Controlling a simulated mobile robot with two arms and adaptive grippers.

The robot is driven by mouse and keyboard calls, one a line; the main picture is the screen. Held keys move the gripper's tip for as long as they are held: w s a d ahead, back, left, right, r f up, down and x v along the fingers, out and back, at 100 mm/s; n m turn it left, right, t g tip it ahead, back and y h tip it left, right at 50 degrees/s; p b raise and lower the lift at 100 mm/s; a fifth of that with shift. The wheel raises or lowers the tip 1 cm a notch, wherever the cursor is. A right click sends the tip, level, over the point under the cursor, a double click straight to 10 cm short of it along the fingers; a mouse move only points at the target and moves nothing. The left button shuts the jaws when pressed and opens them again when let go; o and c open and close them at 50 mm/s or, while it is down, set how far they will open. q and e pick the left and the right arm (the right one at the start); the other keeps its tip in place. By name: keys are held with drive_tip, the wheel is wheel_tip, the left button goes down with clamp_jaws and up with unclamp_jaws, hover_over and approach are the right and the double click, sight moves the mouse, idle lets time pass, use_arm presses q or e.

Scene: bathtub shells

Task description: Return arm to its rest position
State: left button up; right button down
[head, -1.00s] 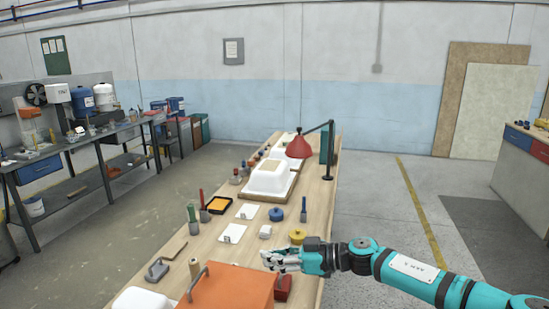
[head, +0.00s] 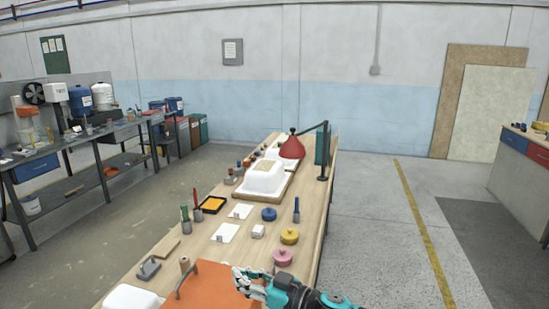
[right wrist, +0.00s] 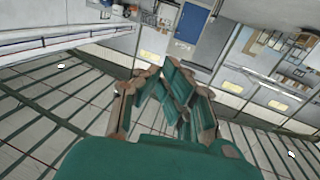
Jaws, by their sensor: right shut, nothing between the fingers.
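My right gripper (head: 250,281) shows at the bottom of the head view, over the right side of the orange box (head: 212,288) on the near end of the wooden workbench (head: 150,262). It is shut and holds nothing. My left gripper is not in the head view.
Open floor (head: 370,235) lies right of the bench.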

drive_tip(key=s+d+f+m+t+h, duration=0.2)
drive_tip(key=s+d+f+m+h, duration=0.8)
drive_tip(key=s+d+f+h, duration=0.4)
drive_tip(key=s+d+f+g+h, duration=0.1)
drive_tip(key=s+d+f+g, duration=0.2)
drive_tip(key=s+d, duration=0.55)
drive_tip(key=s+d+f+g+h, duration=0.15)
drive_tip(key=s+d+g, duration=0.3)
drive_tip(key=s, duration=0.75)
wheel_tip(320, 180, down, 29)
drive_tip(key=s+b, duration=0.1)
drive_tip(key=b, duration=0.3)
drive_tip(key=s+d+f+g+b, duration=0.1)
drive_tip(key=s+f, duration=0.7)
drive_tip(key=f, duration=0.2)
drive_tip(key=s+d+f+g+b, duration=0.1)
drive_tip(key=s+d+f+b, duration=0.1)
drive_tip(key=s+f, duration=0.7)
wheel_tip(320, 180, down, 2)
drive_tip(key=shift+s+d+f+y, duration=0.25)
drive_tip(key=shift+s+d+y, duration=0.05)
drive_tip(key=shift+y, duration=0.05)
